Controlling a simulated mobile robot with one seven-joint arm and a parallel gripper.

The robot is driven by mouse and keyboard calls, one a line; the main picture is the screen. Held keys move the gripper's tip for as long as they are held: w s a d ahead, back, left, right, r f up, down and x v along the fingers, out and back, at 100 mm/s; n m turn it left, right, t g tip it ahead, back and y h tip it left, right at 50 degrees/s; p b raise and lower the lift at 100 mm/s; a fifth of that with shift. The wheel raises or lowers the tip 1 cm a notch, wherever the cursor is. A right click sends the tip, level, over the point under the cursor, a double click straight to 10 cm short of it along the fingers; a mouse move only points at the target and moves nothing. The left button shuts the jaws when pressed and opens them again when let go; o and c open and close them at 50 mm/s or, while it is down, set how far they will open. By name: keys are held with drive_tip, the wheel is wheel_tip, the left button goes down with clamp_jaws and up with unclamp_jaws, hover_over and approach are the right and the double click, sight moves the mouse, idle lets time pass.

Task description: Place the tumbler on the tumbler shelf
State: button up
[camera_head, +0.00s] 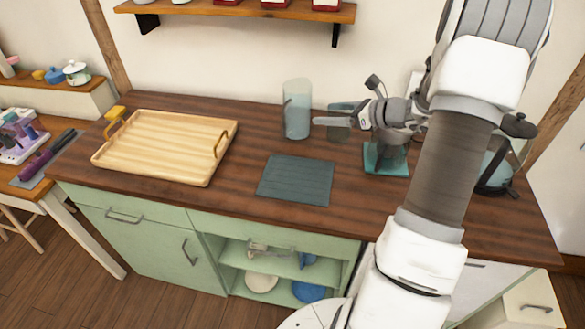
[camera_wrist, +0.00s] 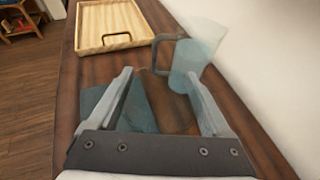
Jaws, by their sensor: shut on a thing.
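A see-through bluish-green tumbler (camera_head: 339,135) shows at my gripper (camera_head: 334,121) in the head view, above the back of the wooden counter. My fingers cross its upper part and hide some of it. In the wrist view my gripper (camera_wrist: 160,75) has its fingers apart, with the clear tumbler hard to make out between them. My gripper is shut on the tumbler, just right of a tall clear pitcher (camera_head: 297,112). The pitcher also shows ahead in the wrist view (camera_wrist: 196,58). A wall shelf (camera_head: 235,11) runs along the top; I cannot tell whether it is the tumbler shelf.
A wooden tray (camera_head: 165,146) lies on the counter's left, and a dark teal mat (camera_head: 296,179) at its middle front. A teal square piece (camera_head: 385,160) and a dark-lidded glass pot (camera_head: 497,172) are at right. The green cabinet (camera_head: 140,240) has open shelves with dishes.

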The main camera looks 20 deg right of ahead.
drive_tip(key=shift+w+a+f+b, duration=0.15)
drive_tip(key=shift+a+f+b, duration=0.15)
drive_tip(key=shift+a+f, duration=2.55)
drive_tip(key=shift+w+a+f+b, duration=0.1)
drive_tip(key=shift+a+f+b, duration=0.2)
drive_tip(key=shift+a+f, duration=2.5)
drive_tip(key=shift+a+r, duration=0.15)
drive_tip(key=shift+r, duration=0.05)
drive_tip(key=shift+f, duration=0.2)
drive_tip(key=o, duration=1.3)
drive_tip(key=shift+o, duration=0.2)
drive_tip(key=shift+r, duration=0.1)
